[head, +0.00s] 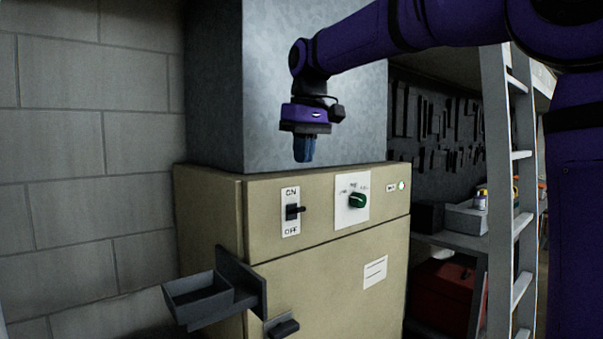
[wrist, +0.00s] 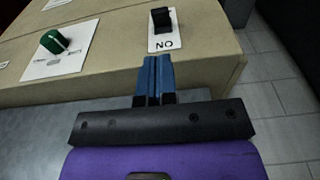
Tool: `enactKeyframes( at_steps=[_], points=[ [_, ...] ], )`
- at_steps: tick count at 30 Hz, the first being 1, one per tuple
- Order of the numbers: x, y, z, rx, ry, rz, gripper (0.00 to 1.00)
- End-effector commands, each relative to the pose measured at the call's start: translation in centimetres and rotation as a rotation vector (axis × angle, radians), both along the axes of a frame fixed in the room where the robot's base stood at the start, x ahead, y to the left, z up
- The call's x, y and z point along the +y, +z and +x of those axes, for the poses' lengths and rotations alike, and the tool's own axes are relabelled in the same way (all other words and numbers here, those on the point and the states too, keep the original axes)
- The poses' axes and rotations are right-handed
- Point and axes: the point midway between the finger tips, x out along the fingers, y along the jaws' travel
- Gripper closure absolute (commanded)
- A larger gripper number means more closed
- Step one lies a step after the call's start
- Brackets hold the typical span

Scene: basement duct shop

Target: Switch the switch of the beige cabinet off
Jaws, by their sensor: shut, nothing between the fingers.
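The beige cabinet (head: 330,240) stands against the grey block wall. Its switch (head: 292,211) is a black lever on a white plate at the upper left of the front, with ON above and OFF below. The lever sticks outward; I cannot tell for sure which way it is set. My gripper (head: 304,160) points down, with blue fingers closed together and empty, above and in front of the cabinet's top edge, apart from the switch. In the wrist view, the fingers (wrist: 155,65) point toward the ON end of the plate, and the switch (wrist: 161,18) lies beyond them.
A green knob (head: 357,201) on a white plate and a small green light (head: 402,186) sit right of the switch. A grey open tray (head: 198,298) juts out at the cabinet's lower left. A grey duct (head: 290,60) rises behind my gripper. A ladder (head: 522,200) stands at right.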

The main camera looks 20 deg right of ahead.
Motion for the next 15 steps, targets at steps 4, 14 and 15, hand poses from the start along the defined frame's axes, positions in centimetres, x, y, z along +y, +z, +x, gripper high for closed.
enactKeyframes(
  at_steps=[4, 14, 15],
  points=[
    [0.1, -2.2, 0.2, 0.004, 0.000, 0.000, 1.00],
    [0.3, -7.4, 0.9, 0.003, 0.000, 0.000, 1.00],
    [0.3, -7.9, 1.0, 0.003, 0.000, 0.000, 1.00]
  ],
)
